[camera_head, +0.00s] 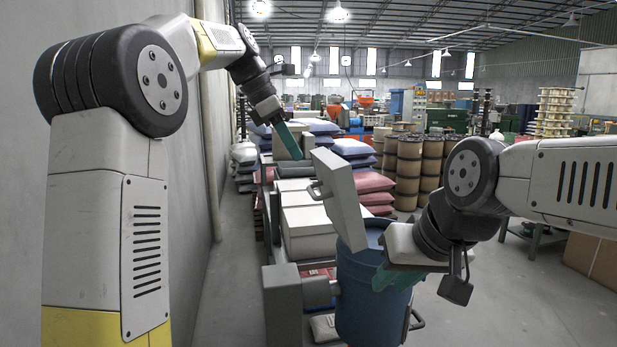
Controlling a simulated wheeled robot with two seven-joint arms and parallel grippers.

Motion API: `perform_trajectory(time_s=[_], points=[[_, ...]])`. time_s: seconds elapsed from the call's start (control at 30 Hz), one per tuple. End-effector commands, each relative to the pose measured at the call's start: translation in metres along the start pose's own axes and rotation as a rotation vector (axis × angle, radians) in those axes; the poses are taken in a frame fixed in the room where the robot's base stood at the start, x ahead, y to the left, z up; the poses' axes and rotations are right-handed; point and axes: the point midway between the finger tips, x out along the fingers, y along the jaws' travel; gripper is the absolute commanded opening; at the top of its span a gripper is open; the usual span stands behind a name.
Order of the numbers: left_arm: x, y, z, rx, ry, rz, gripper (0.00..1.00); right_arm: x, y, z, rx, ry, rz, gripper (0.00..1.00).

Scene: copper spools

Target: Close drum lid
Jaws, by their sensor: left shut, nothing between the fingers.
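A blue drum (362,305) stands at the bottom centre, its top open. A pale grey, box-edged lid (337,200) with a handle on its left side stands steeply raised and tilted at the drum's far left rim. My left gripper (288,141) is shut and empty, teal fingers pointing down, above and behind the lid and apart from it in the picture. My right gripper (393,278) has teal fingers in front of the drum's right upper side; my wrist covers part of the rim. I cannot tell its opening or whether it touches the drum.
Pale grey boxes (307,232) form a row left of the drum. Stacked red and blue sacks (371,181) and copper spools (408,165) stand behind. A wall (190,215) bounds the left. Floor (500,300) is clear at the lower right.

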Motion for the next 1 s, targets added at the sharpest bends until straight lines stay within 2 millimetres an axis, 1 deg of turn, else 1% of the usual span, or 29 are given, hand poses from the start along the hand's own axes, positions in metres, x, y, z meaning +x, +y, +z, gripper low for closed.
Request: perform_trajectory(time_s=[0.03, 0.1, 0.17, 0.27, 0.6, 0.7, 0.83, 1.0], points=[[0.003, 0.004, 0.005, -0.032, -0.002, -0.008, 0.00, 0.000, 0.000, 0.000, 0.000, 0.000, 0.000, 0.25], [0.005, 0.007, 0.009, -0.065, -0.003, -0.017, 0.00, 0.000, 0.000, 0.000, 0.000, 0.000, 0.000, 0.25], [0.008, 0.007, 0.010, -0.079, -0.003, -0.021, 0.00, 0.000, 0.000, 0.000, 0.000, 0.000, 0.000, 0.25], [0.018, 0.007, 0.010, -0.083, -0.003, -0.022, 0.00, 0.000, 0.000, 0.000, 0.000, 0.000, 0.000, 0.25], [0.078, 0.005, 0.009, -0.080, -0.002, -0.022, 0.00, 0.000, 0.000, 0.000, 0.000, 0.000, 0.000, 0.25], [0.092, 0.005, 0.009, -0.079, -0.002, -0.022, 0.00, 0.000, 0.000, 0.000, 0.000, 0.000, 0.000, 0.25], [0.102, 0.006, 0.009, -0.079, -0.002, -0.020, 0.00, 0.000, 0.000, 0.000, 0.000, 0.000, 0.000, 0.25], [0.105, 0.006, 0.009, -0.079, -0.003, -0.018, 0.00, 0.000, 0.000, 0.000, 0.000, 0.000, 0.000, 0.25]])
